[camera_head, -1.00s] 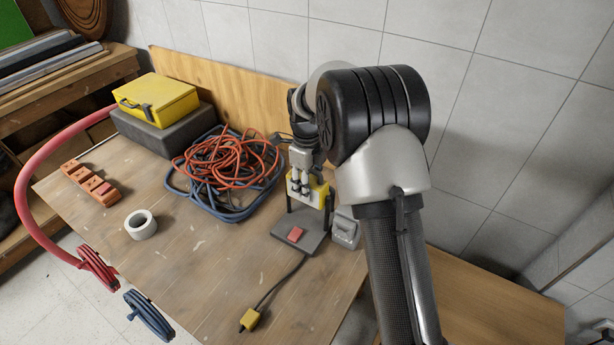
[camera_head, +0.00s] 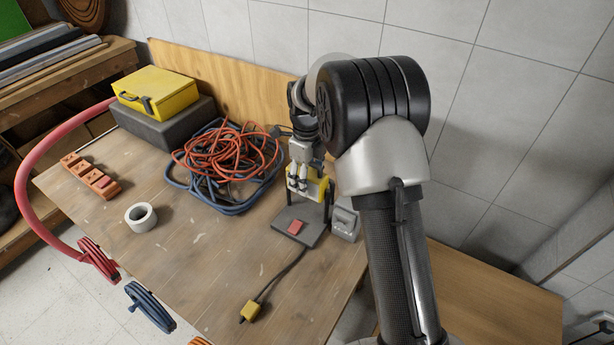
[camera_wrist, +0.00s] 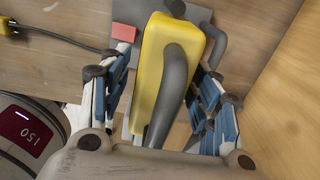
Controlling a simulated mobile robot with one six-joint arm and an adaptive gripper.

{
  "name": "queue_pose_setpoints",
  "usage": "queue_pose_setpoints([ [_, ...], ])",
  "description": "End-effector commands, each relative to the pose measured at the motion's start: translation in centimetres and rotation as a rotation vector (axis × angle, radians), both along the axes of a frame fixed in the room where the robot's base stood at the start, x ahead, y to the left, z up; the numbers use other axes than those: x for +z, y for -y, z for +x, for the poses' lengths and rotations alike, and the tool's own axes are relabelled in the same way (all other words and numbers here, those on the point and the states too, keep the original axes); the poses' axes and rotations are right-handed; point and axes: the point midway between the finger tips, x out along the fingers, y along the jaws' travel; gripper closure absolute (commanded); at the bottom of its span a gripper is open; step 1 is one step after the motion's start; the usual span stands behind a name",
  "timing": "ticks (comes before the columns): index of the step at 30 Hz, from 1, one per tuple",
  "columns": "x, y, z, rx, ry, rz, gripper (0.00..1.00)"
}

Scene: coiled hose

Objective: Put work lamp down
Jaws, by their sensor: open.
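The work lamp has a yellow head (camera_wrist: 157,85) with a grey handle, a dark grey flat base (camera_head: 301,226) with a red switch, and a cord ending in a yellow plug (camera_head: 250,310). Its base rests upright on the wooden workbench (camera_head: 190,270), near the right edge. My gripper (camera_head: 300,183) is at the lamp's yellow head. In the wrist view my gripper (camera_wrist: 160,105) has its fingers spread on both sides of the head and handle. The far side of the lamp is hidden.
A coil of orange and blue hose (camera_head: 225,160) lies just left of the lamp. A grey box (camera_head: 345,220) stands close at its right. A tape roll (camera_head: 141,215), an orange block (camera_head: 90,177) and a yellow case (camera_head: 157,92) are further left.

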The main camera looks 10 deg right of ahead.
Motion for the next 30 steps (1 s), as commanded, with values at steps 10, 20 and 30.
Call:
queue_pose_setpoints([
  [10,5.3,0.0,0.1,0.000,0.004,0.000,0.43],
  [20,11.2,-0.1,0.0,0.000,0.003,0.000,0.43],
  [30,16.3,-0.2,-2.9,0.224,0.043,-0.007,0.43],
])
